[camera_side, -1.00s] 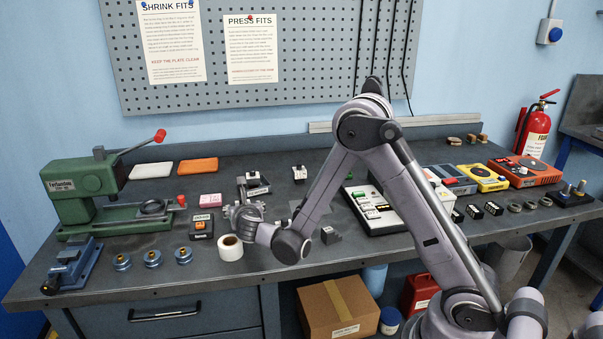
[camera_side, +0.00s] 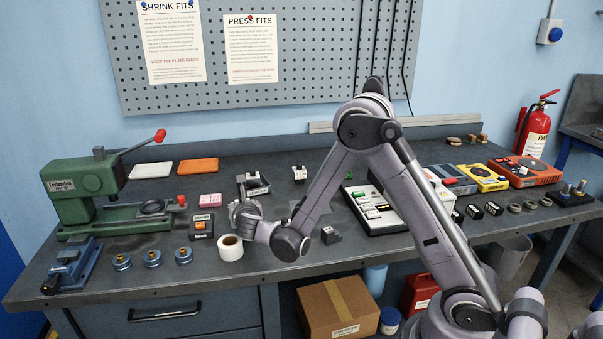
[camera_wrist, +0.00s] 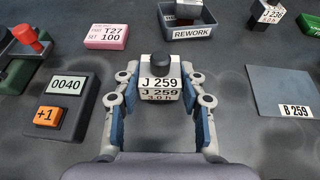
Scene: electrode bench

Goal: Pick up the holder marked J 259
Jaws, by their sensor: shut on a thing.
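The holder marked J 259 (camera_wrist: 160,84) is a small block with a white label and a dark round top. It shows in the wrist view, upright between my fingers. My gripper (camera_wrist: 160,100) is shut on it, one finger against each side. In the side view my gripper (camera_side: 240,211) is low over the bench, behind the white tape roll, and hides the holder there. I cannot tell whether the holder touches the bench.
A grey REWORK tray (camera_wrist: 193,33) stands beyond the holder. A flat B 259 plate (camera_wrist: 285,95) lies at right. A tape roll (camera_side: 230,248) stands near my gripper.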

